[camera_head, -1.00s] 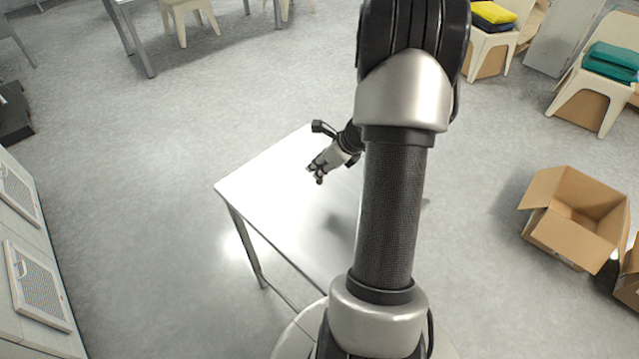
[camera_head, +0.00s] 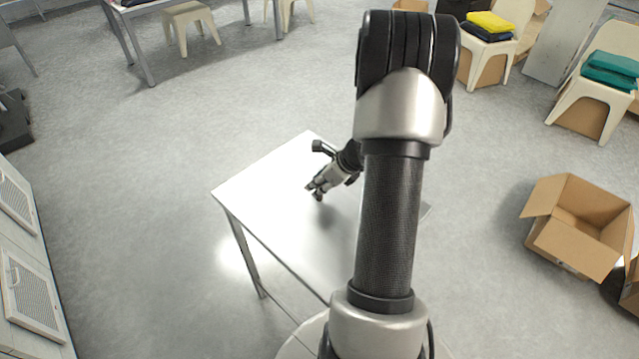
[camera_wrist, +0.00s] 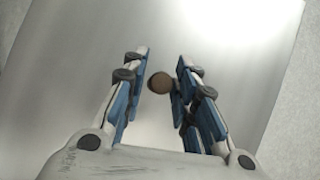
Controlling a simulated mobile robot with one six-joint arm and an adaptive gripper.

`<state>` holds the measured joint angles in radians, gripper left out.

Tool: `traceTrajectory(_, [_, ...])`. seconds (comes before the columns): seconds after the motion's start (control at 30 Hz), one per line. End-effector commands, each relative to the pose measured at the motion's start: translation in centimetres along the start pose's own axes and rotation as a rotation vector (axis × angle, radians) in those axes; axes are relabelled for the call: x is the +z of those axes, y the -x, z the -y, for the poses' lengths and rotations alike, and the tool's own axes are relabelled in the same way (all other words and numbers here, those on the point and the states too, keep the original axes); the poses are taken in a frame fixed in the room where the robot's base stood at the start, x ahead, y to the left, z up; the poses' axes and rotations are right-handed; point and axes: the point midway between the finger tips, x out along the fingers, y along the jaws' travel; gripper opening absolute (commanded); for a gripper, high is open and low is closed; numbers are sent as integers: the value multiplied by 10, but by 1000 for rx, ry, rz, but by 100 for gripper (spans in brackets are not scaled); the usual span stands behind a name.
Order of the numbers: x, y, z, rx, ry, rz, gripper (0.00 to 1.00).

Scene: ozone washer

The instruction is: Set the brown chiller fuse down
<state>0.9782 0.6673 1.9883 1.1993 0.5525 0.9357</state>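The brown chiller fuse shows in the wrist view as a small round brown end (camera_wrist: 159,83) between the two fingers of my gripper (camera_wrist: 163,72). It is against the right finger; contact with the left finger is hard to make out. The fuse is too small to tell in the head view.
The tabletop around my gripper is bare. My arm hides the table's right part. An open cardboard box (camera_head: 572,232) stands on the floor at right. Chairs with folded cloths (camera_head: 490,24) are at the back right. Vented white panels (camera_head: 32,292) line the left edge.

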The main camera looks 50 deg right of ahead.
Motion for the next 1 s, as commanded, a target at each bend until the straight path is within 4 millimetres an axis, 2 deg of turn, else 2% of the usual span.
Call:
traceTrajectory(0.1, [0, 0, 0, 0, 0, 0, 37])
traceTrajectory(0.5, [3, 5, 0, 0, 0, 0, 37])
traceTrajectory(0.57, [3, 13, 1, -2, -1, 0, 37])
traceTrajectory(0.9, [4, 86, 1, -3, -2, 2, 37])
traceTrajectory(1.0, [4, 103, 1, -2, -1, 1, 37])
